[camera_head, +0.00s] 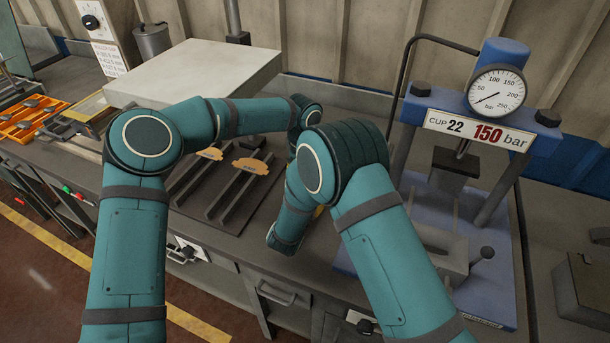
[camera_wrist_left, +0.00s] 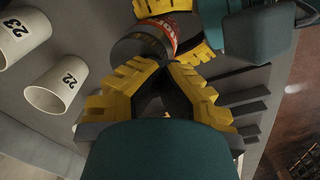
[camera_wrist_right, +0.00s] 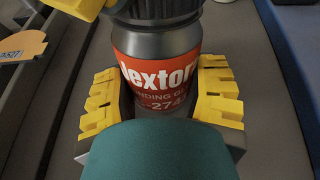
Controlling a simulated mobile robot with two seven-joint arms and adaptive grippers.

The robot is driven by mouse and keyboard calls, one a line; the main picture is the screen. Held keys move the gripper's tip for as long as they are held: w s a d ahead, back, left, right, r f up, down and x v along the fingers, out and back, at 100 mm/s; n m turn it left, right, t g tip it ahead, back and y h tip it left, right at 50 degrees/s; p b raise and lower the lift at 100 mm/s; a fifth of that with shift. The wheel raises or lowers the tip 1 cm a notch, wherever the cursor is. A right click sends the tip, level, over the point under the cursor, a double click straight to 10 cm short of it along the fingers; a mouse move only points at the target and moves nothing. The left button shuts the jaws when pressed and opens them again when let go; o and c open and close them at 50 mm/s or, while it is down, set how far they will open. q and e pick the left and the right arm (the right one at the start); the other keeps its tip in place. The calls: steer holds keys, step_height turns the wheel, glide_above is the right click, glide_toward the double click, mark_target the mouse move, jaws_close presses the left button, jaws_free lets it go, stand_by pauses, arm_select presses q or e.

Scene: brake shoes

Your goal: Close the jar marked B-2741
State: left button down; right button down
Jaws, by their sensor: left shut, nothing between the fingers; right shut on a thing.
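The jar (camera_wrist_right: 165,55) is dark grey metal with a red label reading "dextor" and, partly hidden, "-274". It stands between the yellow fingers of my right gripper (camera_wrist_right: 163,95), which is shut on its body. A dark ribbed rim or lid shows at the jar's top edge. In the left wrist view the jar (camera_wrist_left: 158,32) shows its dark round end, facing my left gripper (camera_wrist_left: 165,68). The left gripper is shut and empty, its fingertips close to that end; contact is unclear.
White cups marked 22 (camera_wrist_left: 55,92) and 23 (camera_wrist_left: 18,38) stand nearby. A rack with dark rails (camera_head: 222,185) holds orange-tagged pieces. A blue press (camera_head: 455,200) with gauge stands right; a pale slab (camera_head: 195,75) lies behind. An orange tray (camera_head: 30,120) is far left.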

arm_select(q)
steer(key=shift+f+m, duration=0.2)
steer(key=shift+m, duration=0.5)
steer(key=c, duration=1.1)
jaws_free()
steer(key=shift+w, duration=0.1)
steer(key=shift+c, duration=0.2)
